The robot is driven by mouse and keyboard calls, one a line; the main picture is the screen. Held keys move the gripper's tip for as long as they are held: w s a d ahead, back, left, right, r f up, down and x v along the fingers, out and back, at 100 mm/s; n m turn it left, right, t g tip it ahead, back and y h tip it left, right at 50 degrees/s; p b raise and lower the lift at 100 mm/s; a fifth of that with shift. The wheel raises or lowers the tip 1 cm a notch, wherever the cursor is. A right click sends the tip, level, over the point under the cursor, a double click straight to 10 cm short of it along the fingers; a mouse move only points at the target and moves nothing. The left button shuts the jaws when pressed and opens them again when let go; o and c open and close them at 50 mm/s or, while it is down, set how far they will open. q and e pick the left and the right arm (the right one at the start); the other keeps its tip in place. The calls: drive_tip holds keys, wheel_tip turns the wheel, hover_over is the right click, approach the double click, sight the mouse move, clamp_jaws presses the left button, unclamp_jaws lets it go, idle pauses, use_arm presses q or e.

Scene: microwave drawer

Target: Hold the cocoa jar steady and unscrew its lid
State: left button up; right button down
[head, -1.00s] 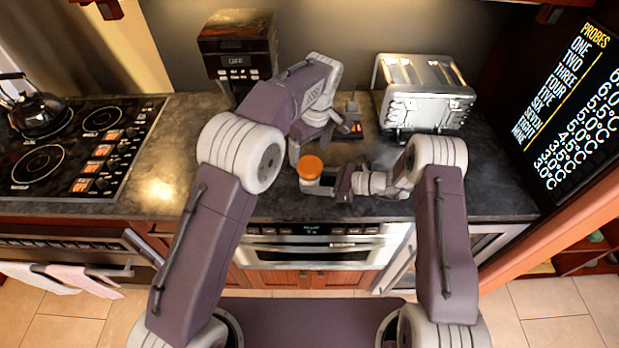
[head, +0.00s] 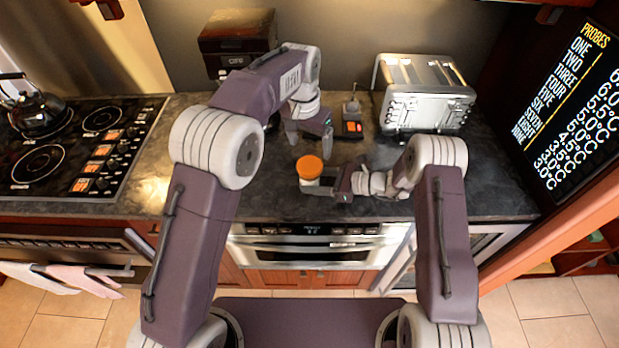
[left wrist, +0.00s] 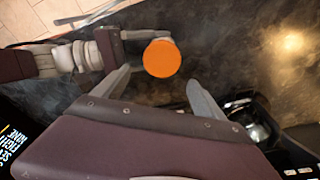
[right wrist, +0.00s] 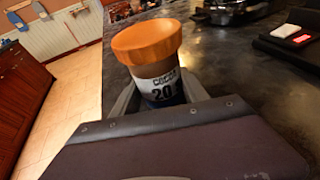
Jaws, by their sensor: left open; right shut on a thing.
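The cocoa jar stands upright on the dark counter with its orange lid (head: 310,167) on. Its labelled body (right wrist: 163,88) shows in the right wrist view between the fingers. My right gripper (head: 318,186) is shut on the jar's body from the right, below the lid. My left gripper (head: 308,146) is open and empty, above and behind the jar, fingers pointing down. In the left wrist view the lid (left wrist: 161,58) lies just beyond the gap between the open fingertips (left wrist: 160,78), apart from them.
A silver toaster (head: 424,92) stands at the back right, and a small dark device with a red display (head: 352,128) is left of it. A coffee maker (head: 237,45) stands behind my left arm. The stove (head: 75,145) is far left. The counter's front edge is close to the jar.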

sight(310, 165)
use_arm(q)
drive_tip(key=shift+f, duration=3.85)
drive_tip(key=shift+c, duration=0.3)
drive_tip(key=c, duration=1.4)
drive_tip(key=n, duration=0.4)
drive_tip(key=shift+n+y, duration=0.3)
drive_tip(key=shift+y, duration=0.1)
drive_tip(key=shift+r, duration=0.15)
